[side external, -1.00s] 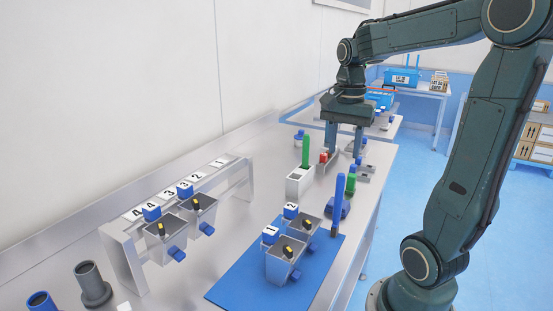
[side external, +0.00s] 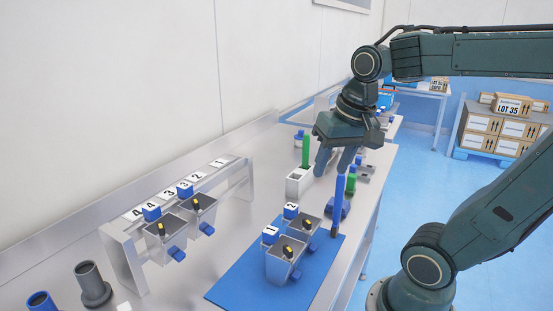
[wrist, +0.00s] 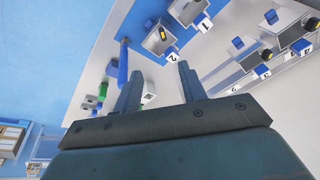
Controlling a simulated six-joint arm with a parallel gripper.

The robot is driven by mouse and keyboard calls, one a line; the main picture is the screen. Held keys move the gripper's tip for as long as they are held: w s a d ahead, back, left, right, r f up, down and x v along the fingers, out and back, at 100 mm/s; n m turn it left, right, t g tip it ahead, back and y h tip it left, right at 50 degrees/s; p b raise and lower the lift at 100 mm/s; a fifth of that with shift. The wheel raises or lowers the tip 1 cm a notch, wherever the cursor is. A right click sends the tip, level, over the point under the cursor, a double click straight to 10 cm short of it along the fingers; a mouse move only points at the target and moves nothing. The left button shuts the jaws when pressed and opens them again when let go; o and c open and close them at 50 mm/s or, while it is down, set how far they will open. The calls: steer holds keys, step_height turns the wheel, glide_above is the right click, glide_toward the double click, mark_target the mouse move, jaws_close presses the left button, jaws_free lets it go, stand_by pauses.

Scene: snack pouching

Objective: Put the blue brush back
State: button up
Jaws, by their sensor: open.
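The blue brush (side external: 338,204) stands upright at the right edge of the blue mat, its dark end down. In the wrist view its blue handle (wrist: 123,64) shows left of my fingers. My gripper (side external: 334,168) is open and tilted, with its fingers pointing down near the top of the brush; nothing shows between them. In the wrist view the open fingertips (wrist: 160,74) are spread apart beside the brush. A white holder (side external: 299,184) with a green brush (side external: 306,150) in it stands left of my fingers.
Bins marked 1 (side external: 281,263) and 2 (side external: 306,231) stand on the blue mat (side external: 240,288). A rack (side external: 124,257) with more bins is at left. A blue part (side external: 345,209) and green part (side external: 351,184) sit close behind the brush. Bare steel lies between rack and mat.

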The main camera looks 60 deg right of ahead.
steer(key=s+a+f+n+t+y, duration=0.1)
steer(key=s+a+n+t, duration=0.1)
steer(key=a+n, duration=0.4)
steer(key=shift+s+f+n, duration=0.15)
steer(key=shift+s+n, duration=0.3)
steer(key=shift+n, duration=0.35)
